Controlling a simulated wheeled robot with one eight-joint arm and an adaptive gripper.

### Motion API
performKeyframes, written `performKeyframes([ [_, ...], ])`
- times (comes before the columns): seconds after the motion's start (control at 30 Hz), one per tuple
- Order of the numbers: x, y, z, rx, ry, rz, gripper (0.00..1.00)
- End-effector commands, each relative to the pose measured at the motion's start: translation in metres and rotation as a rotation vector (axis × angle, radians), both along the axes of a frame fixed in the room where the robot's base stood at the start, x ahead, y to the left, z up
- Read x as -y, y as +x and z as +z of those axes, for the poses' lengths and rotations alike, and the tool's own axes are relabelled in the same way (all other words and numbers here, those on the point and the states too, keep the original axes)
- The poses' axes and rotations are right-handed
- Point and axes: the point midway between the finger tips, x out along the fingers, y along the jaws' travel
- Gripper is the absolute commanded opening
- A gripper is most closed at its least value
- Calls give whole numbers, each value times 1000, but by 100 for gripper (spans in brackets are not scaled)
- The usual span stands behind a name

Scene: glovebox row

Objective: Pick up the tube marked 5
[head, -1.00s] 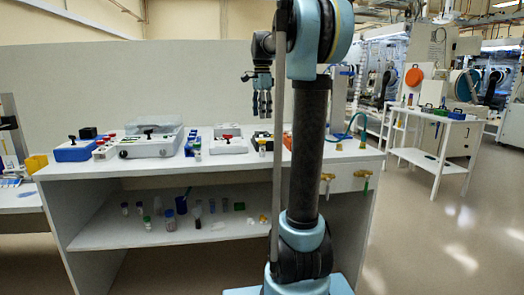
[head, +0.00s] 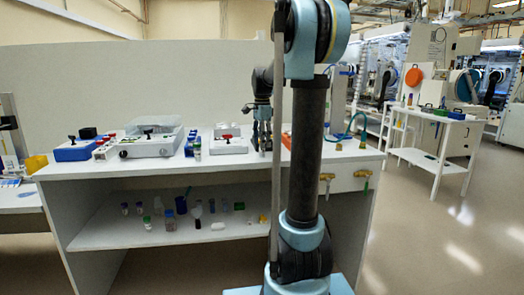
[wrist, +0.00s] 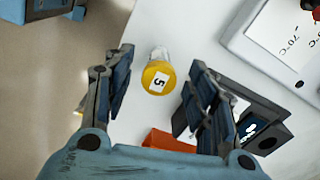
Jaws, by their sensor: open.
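The tube marked 5 (wrist: 158,78) has a yellow cap with a white label, and the wrist view looks down on its top. It appears to stand upright on the white bench top. My gripper (wrist: 160,68) is open, with one finger to each side of the tube and a visible gap on both sides. In the head view my gripper (head: 262,141) is low over the bench top, left of my arm column. It hides the tube in that view.
In the wrist view a white device with a 70 °C label (wrist: 285,38) lies at upper right. A dark block (wrist: 264,138) and an orange object (wrist: 166,140) are close by the right finger and palm. The bench edge runs along the left. Other tubes (head: 197,148) stand further left.

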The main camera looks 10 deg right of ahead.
Motion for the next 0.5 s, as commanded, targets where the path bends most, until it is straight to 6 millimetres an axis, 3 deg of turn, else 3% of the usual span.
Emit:
performKeyframes([
  [0.37,0,0,-10,0,0,0,52],
  [0.5,0,0,-10,0,0,0,20],
])
